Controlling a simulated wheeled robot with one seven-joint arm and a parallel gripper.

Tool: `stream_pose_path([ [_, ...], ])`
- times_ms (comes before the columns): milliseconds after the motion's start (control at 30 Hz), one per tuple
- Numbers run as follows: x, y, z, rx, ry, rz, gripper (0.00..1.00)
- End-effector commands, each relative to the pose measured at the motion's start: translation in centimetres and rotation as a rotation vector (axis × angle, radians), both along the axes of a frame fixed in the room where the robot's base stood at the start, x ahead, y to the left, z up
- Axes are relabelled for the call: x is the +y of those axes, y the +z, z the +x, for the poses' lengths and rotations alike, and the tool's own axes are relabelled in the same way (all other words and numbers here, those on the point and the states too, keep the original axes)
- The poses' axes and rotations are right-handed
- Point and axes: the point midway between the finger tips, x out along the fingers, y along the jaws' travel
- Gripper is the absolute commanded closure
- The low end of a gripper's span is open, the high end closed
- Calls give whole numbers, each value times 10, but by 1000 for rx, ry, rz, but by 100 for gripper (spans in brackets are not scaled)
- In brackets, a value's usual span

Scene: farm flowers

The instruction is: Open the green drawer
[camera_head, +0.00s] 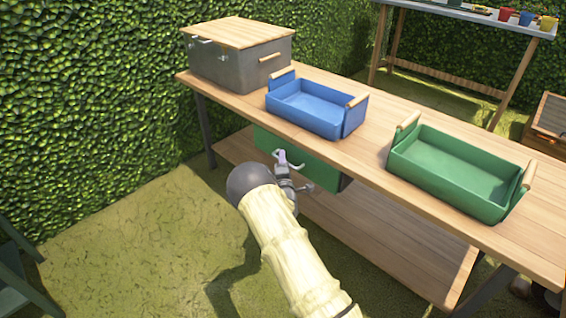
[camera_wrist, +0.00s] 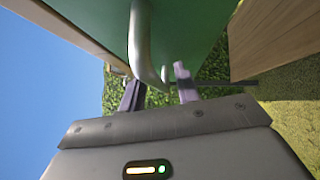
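The green drawer (camera_head: 325,173) sits under the wooden tabletop, below the blue tray, and looks shut. Its green front (camera_wrist: 195,28) fills the top of the wrist view, with a grey metal bar handle (camera_wrist: 142,40) on it. My gripper (camera_head: 287,160) is in front of the drawer, partly covering it. In the wrist view my gripper (camera_wrist: 157,78) is open, with one finger on each side of the handle's curved end. I cannot tell whether either finger touches the handle. The handle is hard to make out in the head view.
On the workbench (camera_head: 375,135) stand a blue tray (camera_head: 305,112), a green tray (camera_head: 450,180) and a grey box (camera_head: 225,68) with a wooden lid. A lower wooden shelf (camera_head: 385,245) runs beneath. A hedge (camera_head: 90,100) is behind; grass (camera_head: 130,250) lies free at left.

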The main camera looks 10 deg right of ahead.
Motion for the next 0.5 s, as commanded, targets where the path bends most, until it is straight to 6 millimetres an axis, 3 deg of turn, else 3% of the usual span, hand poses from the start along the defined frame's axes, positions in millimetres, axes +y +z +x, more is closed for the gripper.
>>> stream_pose_path([
  [33,0,0,0,0,0,0,68],
  [200,1,0,0,0,1,1,100],
  [500,3,0,-1,0,3,1,100],
])
